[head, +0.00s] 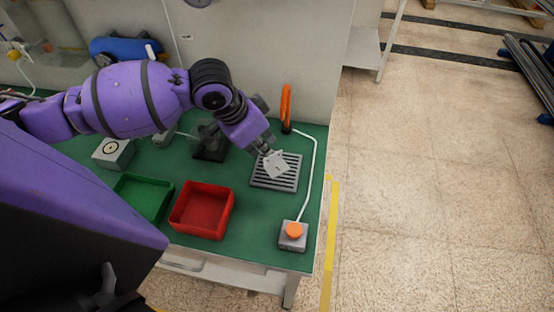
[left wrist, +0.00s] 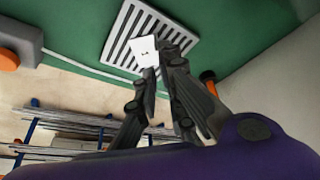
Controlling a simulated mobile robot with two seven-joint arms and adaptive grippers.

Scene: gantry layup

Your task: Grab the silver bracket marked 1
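The silver bracket (head: 278,167) is a small pale plate over the slotted grey rack (head: 287,184) on the green bench. In the left wrist view the bracket (left wrist: 143,55) shows a dark mark that looks like a 1, with the rack (left wrist: 124,28) behind it. My left gripper (head: 264,150) reaches down to the bracket's upper edge. In the left wrist view its fingertips (left wrist: 162,66) are close together at the bracket's edge. I cannot tell whether they grip it, or whether the bracket still rests on the rack. My right gripper is not in view.
A red bin (head: 203,209) and a green bin (head: 143,197) stand left of the rack. A box with an orange button (head: 293,231) sits at the front right, its pale cable running back. An orange-handled tool (head: 286,105) stands behind the rack.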

